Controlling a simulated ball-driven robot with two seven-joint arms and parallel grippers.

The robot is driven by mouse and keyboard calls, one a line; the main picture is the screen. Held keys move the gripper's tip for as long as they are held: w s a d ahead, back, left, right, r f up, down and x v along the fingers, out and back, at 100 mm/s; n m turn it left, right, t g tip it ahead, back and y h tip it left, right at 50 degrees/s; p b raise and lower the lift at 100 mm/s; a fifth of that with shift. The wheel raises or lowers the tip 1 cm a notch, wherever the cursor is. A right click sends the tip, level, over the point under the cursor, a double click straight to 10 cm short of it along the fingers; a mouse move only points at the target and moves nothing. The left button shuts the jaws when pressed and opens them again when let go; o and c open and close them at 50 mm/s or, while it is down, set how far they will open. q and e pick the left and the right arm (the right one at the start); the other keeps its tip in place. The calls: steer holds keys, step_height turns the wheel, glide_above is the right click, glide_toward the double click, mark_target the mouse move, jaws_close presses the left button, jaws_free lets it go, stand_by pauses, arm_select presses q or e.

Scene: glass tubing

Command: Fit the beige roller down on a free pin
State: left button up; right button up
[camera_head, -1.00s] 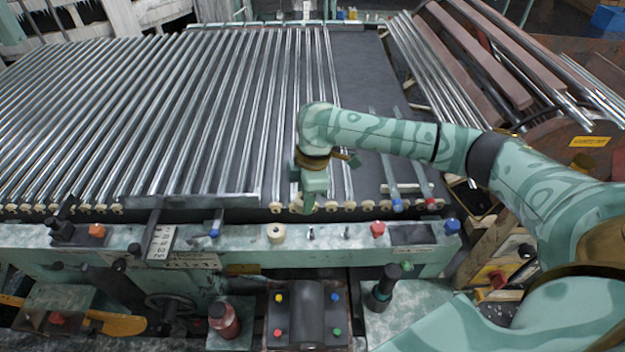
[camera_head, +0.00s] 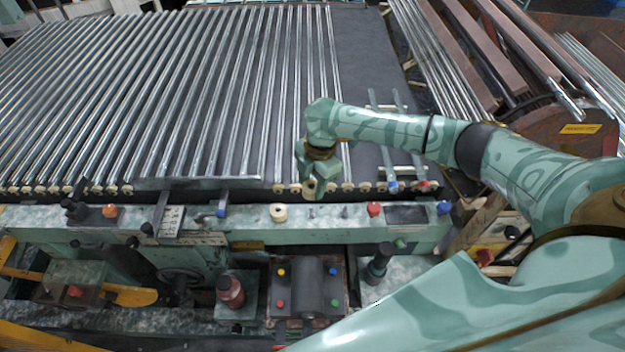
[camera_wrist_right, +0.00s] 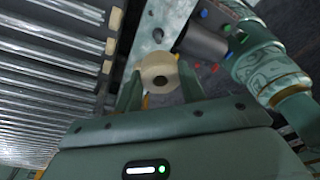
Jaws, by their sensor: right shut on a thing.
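My right gripper (camera_head: 313,194) is over the near edge of the tube bed, just behind the rail (camera_head: 250,234). It is shut on a beige roller, a short ring with a dark hole. The roller (camera_wrist_right: 158,72) shows between the fingertips in the right wrist view. In the head view the fingers mostly hide it. Two bare metal pins stand on the rail, a left pin (camera_head: 316,212) and a right pin (camera_head: 344,211), close in front of the gripper. Another beige roller (camera_head: 278,212) sits on the rail left of them. My left gripper is not in view.
A red knob (camera_head: 374,209) and a blue knob (camera_head: 444,208) stand on the rail right of the pins. A blue-tipped part (camera_head: 221,212) is at left. Glass tubes (camera_head: 200,90) cover the bed behind.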

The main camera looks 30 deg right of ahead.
mark_target(313, 196)
steer(key=shift+f+b, duration=1.5)
steer(key=shift+f, duration=1.4)
steer(key=shift+p, duration=0.4)
steer(key=shift+p, duration=0.65)
steer(key=shift+f+b, duration=1.55)
steer(key=shift+f, duration=0.8)
steer(key=o, duration=1)
steer(key=shift+o, duration=0.2)
steer(key=shift+r, duration=0.1)
step_height(313, 196, up, 16)
steer(key=d+p, duration=0.2)
steer(key=p, duration=0.2)
steer(key=shift+w+d, duration=0.2)
